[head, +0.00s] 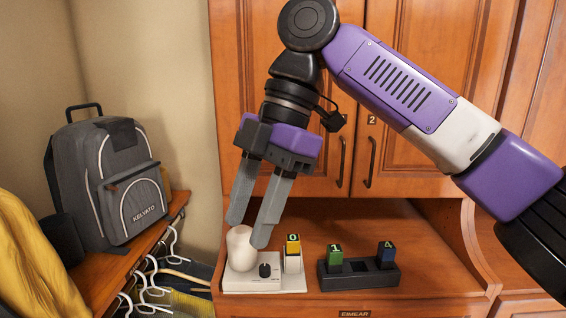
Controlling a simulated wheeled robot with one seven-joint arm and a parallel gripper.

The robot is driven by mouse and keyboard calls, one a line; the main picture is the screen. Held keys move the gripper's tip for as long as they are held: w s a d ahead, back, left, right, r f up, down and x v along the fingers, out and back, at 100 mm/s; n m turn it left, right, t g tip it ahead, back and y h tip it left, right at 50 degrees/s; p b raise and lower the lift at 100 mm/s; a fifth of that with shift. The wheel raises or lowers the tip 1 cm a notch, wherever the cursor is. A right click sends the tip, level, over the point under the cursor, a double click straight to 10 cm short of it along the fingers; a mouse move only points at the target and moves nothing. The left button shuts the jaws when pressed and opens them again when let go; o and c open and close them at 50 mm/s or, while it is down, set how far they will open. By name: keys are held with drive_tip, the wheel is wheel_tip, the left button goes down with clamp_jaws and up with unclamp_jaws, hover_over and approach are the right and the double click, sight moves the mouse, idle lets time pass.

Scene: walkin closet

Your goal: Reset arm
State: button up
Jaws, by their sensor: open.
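My gripper (246,234) points down at the end of my purple and white arm. Its two grey fingers are apart, and nothing shows held between them. The fingertips appear in front of or just above a white rounded object (240,250) on a white base (258,283). I cannot tell whether they touch it. My arm reaches in from the right, bends at the top of the view and comes down to the gripper.
A black knob (265,271) and a yellow "0" block (293,246) are on the white base. A black holder (358,280) carries a green block (334,257) and a dark blue block (386,254). Wooden cabinet doors (420,140) stand behind. A grey backpack (125,185) sits on a left shelf above hangers.

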drive_tip(key=w+a+m+t+y, duration=1)
drive_tip(key=a+y, duration=0.1)
drive_tip(key=a, duration=0.1)
drive_tip(key=s+d+f+m+t+h, duration=0.6)
drive_tip(key=d+f+m, duration=0.3)
drive_tip(key=d, duration=0.3)
drive_tip(key=s+d+f+m+t+h, duration=0.4)
drive_tip(key=s+d+f+m+t, duration=0.3)
drive_tip(key=d, duration=0.6)
drive_tip(key=s+d+f+g+h, duration=0.1)
drive_tip(key=s+d+f, duration=0.2)
drive_tip(key=s, duration=0.7)
drive_tip(key=s+d+f+g+h, duration=0.2)
drive_tip(key=s+d+f, duration=0.2)
drive_tip(key=s+f, duration=0.3)
drive_tip(key=s+d+f+g+h, duration=0.1)
drive_tip(key=s+d+f, duration=0.3)
drive_tip(key=s, duration=1)
wheel_tip(320, 180, down, 2)
drive_tip(key=shift+s+d+g+h, duration=0.15)
drive_tip(key=shift+s+g+h, duration=0.2)
drive_tip(key=shift+g, duration=0.35)
